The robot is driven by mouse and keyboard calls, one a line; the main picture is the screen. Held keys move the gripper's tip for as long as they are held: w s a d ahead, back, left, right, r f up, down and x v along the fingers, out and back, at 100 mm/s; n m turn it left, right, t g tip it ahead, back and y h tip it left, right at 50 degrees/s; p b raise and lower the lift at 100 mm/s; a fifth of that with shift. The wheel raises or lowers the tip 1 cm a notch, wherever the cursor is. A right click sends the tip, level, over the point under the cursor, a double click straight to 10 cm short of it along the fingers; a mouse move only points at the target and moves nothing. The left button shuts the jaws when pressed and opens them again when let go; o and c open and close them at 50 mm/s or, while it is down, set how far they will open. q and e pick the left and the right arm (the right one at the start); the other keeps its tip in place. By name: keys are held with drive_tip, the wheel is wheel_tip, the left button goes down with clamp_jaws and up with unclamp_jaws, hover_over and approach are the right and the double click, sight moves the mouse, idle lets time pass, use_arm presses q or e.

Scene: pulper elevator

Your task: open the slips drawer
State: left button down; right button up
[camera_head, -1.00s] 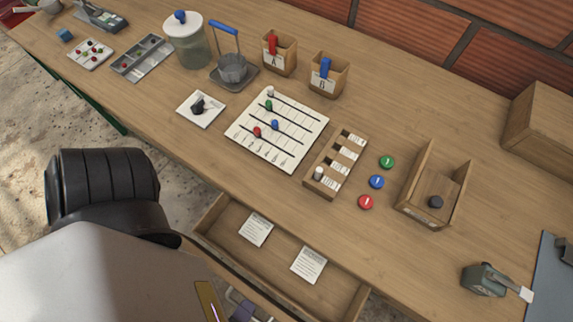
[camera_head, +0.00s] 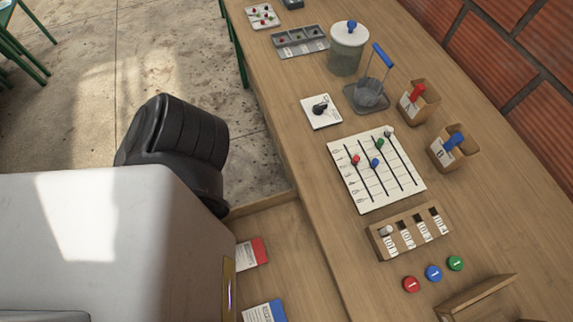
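The slips drawer (camera_head: 288,228) stands pulled out from the front of the wooden table, at the bottom middle of the head view. A slip with a red end (camera_head: 251,252) and a slip with a blue end (camera_head: 264,311) lie inside it. The drawer's left part and its front are hidden behind my own body and arm, so I cannot see its handle or how far out it reaches. Neither gripper shows in the view. A black arm link of mine is left of the drawer, and whether it touches the drawer cannot be told.
On the table are a lined board with pegs (camera_head: 375,170), a slotted wooden block (camera_head: 410,232), red, blue and green discs (camera_head: 433,273), bins A (camera_head: 418,104) and B (camera_head: 454,149), and a lidded jar (camera_head: 347,50). Bare floor (camera_head: 80,90) lies left of the table.

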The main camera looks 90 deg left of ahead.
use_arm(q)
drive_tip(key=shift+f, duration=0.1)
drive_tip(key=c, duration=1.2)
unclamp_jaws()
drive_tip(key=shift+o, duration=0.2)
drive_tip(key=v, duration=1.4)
